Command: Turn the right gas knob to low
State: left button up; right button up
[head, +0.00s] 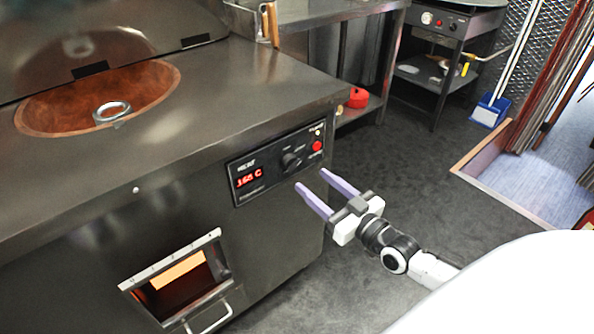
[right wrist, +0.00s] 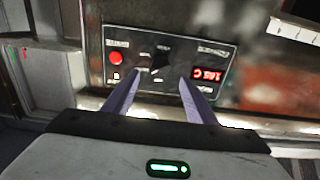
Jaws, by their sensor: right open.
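The gas knob (head: 291,160) is a black knob on the black control panel (head: 250,196) at the front of the steel tandoor counter. In the right wrist view the knob (right wrist: 160,58) shows just beyond and between my fingertips. The panel has a red display reading about 165 C (head: 249,178) and a red button (head: 317,146). My right gripper (head: 312,185) is open, with its two purple fingers pointing at the panel, below and right of the knob in the head view. Nothing is between the fingers. My left gripper is not in view.
An open hatch (head: 178,275) with a handle is low on the counter front. The tandoor mouth (head: 60,118) with a metal ring (head: 111,111) is on top. A red pot (head: 357,97) sits on a shelf behind. The dark floor right of the counter is clear.

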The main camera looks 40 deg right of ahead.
aim_at(291, 164)
jog(key=w, duration=0.5)
jog(key=w+b, duration=0.1)
jog(key=w, duration=0.1)
jog(key=shift+w+a, duration=0.35)
jog(key=shift+a, duration=0.05)
jog(key=c, duration=1.1)
